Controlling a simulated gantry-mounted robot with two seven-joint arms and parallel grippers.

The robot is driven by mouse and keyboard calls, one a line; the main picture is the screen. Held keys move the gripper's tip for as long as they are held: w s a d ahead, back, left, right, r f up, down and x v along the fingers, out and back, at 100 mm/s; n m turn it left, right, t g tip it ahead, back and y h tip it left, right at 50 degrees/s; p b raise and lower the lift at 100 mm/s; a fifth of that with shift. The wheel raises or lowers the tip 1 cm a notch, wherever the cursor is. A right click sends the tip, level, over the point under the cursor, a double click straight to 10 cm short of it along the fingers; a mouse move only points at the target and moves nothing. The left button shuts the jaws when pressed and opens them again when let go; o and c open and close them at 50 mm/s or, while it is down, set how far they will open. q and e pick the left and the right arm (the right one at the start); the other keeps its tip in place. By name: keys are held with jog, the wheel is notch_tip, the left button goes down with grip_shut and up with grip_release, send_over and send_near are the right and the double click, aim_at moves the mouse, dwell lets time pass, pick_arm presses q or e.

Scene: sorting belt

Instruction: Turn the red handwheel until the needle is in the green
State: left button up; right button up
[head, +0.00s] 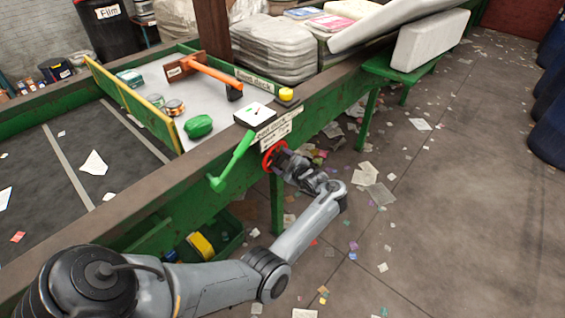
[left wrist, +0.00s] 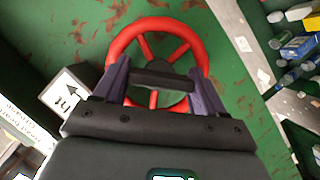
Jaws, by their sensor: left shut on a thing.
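The red handwheel (head: 268,165) is mounted on the outer side of the green belt frame. In the left wrist view the red rim and spokes of the handwheel (left wrist: 150,24) fill the top middle. My left gripper (head: 278,160) is at the wheel from the right. Its two purple fingers (left wrist: 160,85) reach the wheel on either side of the dark hub, shut on it; the exact contact is partly hidden. A white gauge box (head: 255,114) with a small dark needle sits on the frame above the wheel; its needle is too small to read against any green zone.
A green lever (head: 232,163) stands just left of the wheel. A yellow-topped button (head: 286,95) is beyond the gauge. A green crate (head: 218,240) is below. The littered floor at right is open.

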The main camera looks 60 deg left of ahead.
pick_arm(q)
jog(key=shift+f+n+b, duration=0.25)
jog(key=shift+n+b, duration=0.25)
jog(key=shift+b, duration=0.05)
jog(key=n+t+y+b, duration=0.1)
jog(key=n+b, duration=0.1)
jog(key=b, duration=0.1)
jog(key=n+y+b, duration=0.1)
jog(key=n+b, duration=0.1)
jog(key=b, duration=0.1)
jog(key=shift+f+t, duration=0.15)
jog(key=shift+t, duration=0.25)
jog(key=shift+r+n+y+b, duration=0.2)
jog(key=shift+n+y+b, duration=0.3)
jog(key=shift+n+b, duration=0.55)
jog(key=o, duration=0.7)
jog(key=shift+d+r, duration=0.1)
